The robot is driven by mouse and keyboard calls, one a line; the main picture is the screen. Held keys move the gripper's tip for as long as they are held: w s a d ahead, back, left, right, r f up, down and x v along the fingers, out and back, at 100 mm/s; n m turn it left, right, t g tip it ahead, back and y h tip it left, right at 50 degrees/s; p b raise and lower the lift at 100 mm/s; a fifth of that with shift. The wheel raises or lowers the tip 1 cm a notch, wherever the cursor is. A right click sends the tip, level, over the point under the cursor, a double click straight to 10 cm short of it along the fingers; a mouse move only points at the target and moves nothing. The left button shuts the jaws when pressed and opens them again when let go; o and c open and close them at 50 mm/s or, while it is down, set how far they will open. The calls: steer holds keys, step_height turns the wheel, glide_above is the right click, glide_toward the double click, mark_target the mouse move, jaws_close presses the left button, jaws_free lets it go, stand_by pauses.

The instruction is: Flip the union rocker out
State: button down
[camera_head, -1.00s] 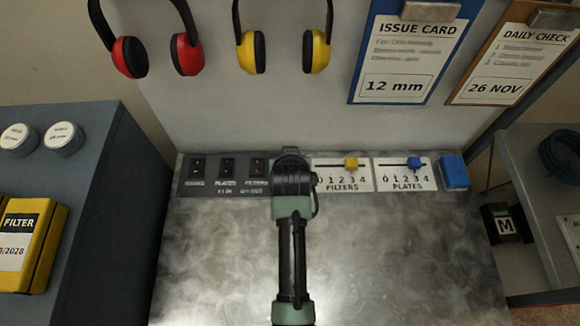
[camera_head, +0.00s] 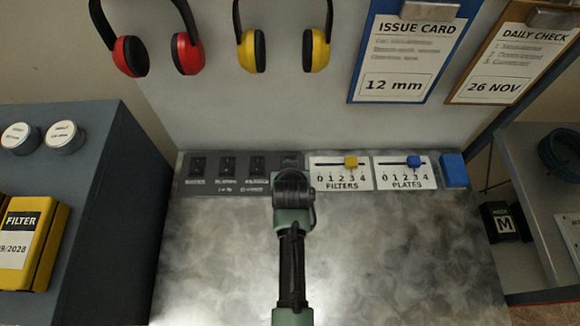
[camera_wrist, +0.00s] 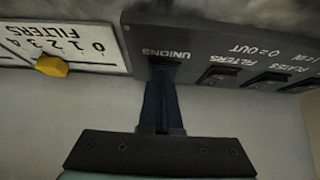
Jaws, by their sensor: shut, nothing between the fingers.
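The dark switch panel (camera_head: 225,172) lies at the back of the bench with a row of black rockers. In the wrist view, which is upside down, the UNIONS label (camera_wrist: 165,53) marks the end of the row beside the filters scale. My gripper (camera_wrist: 162,70) is shut and empty, its fingertips right at the unions rocker. They cover most of that rocker, so its position and any contact cannot be told. The panel print reads 1=IN, 0=OUT. In the head view my arm hides the fingertips.
The filters rocker (camera_wrist: 219,75) and plates rocker (camera_wrist: 267,80) sit beside the unions place. The filters slider (camera_head: 351,162), plates slider (camera_head: 414,161) and a blue block (camera_head: 454,170) stand to the right. The bench top (camera_head: 400,240) is clear.

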steer(key=shift+r, duration=0.1)
steer(key=shift+r+p, duration=0.65)
steer(key=shift+p, duration=0.15)
steer(key=shift+r, duration=0.1)
steer(key=shift+r+p, duration=0.25)
steer(key=shift+p, duration=0.05)
step_height(320, 180, up, 4)
steer(key=p, duration=0.3)
steer(key=shift+s, duration=0.15)
steer(key=s+r+b, duration=0.1)
steer(key=s+r, duration=0.4)
steer(key=s, duration=0.3)
steer(key=shift+r+b, duration=0.2)
steer(key=shift+b, duration=0.15)
